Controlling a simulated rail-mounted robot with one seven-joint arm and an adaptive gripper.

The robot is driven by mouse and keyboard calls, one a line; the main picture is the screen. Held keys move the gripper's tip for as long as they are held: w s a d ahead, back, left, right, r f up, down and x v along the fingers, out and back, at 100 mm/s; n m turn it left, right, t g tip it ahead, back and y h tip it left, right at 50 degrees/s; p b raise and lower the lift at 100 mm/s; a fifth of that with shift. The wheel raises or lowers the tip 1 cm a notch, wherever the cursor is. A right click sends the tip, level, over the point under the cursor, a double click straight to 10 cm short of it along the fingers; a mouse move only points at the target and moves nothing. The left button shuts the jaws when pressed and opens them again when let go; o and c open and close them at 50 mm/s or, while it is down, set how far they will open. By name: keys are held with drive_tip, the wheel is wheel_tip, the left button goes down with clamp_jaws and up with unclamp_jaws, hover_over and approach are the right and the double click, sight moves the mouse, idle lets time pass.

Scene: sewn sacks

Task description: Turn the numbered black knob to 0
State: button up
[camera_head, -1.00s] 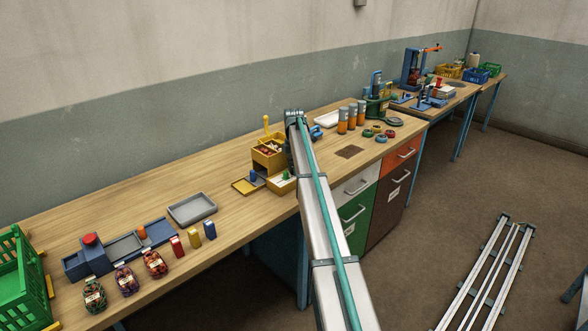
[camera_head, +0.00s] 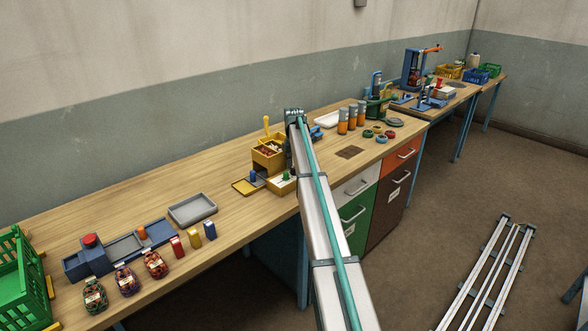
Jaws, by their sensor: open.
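The numbered black knob cannot be made out in this view; it is too small or hidden. My arm reaches from the bottom of the picture to the middle of the workbench (camera_head: 120,205). Its end bends down behind my pale arm link. What shows of my gripper (camera_head: 289,163) is a small dark part close to the right side of a yellow box (camera_head: 264,160). My gripper is open, with no object seen in it. Its fingertips are mostly hidden, and I cannot tell whether they touch anything.
A yellow tray (camera_head: 243,187) lies before the box. Orange-banded cylinders (camera_head: 343,127) and small coloured rings (camera_head: 381,140) stand to the right. Bare bench lies between.

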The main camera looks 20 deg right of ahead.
wheel_tip(320, 180, up, 12)
drive_tip(key=shift+f, duration=0.25)
idle(0.5)
drive_tip(key=s+d+f+m+t+y, duration=0.1)
drive_tip(key=s+d+f+m+t, duration=0.1)
drive_tip(key=s+d+f+m, duration=0.55)
drive_tip(key=s+d+f+m+t+y, duration=0.25)
drive_tip(key=s+f+m, duration=0.35)
drive_tip(key=f, duration=0.5)
drive_tip(key=s+a+f+m+g, duration=0.1)
drive_tip(key=s+a+f+g, duration=0.1)
drive_tip(key=s+a+f, duration=0.5)
drive_tip(key=s+a+f+m+g, duration=0.25)
drive_tip(key=a+f, duration=0.55)
drive_tip(key=f, duration=0.4)
drive_tip(key=s+a+f+g, duration=0.2)
drive_tip(key=s+a+f, duration=1)
drive_tip(key=s, duration=0.3)
drive_tip(key=s+a+f+m+g+h, duration=0.1)
drive_tip(key=s+a+f, duration=0.1)
drive_tip(key=s, duration=1)
drive_tip(key=s+a+f+g+h, duration=0.1)
drive_tip(key=s+a, duration=0.4)
drive_tip(key=s, duration=0.7)
drive_tip(key=s+a+f+m+g+h, duration=0.1)
drive_tip(key=s+a+f+g, duration=0.1)
drive_tip(key=s, duration=1)
drive_tip(key=shift+s+a+f+m+g, duration=0.3)
drive_tip(key=shift+a+f+g, duration=0.1)
drive_tip(key=shift+a+f, duration=0.4)
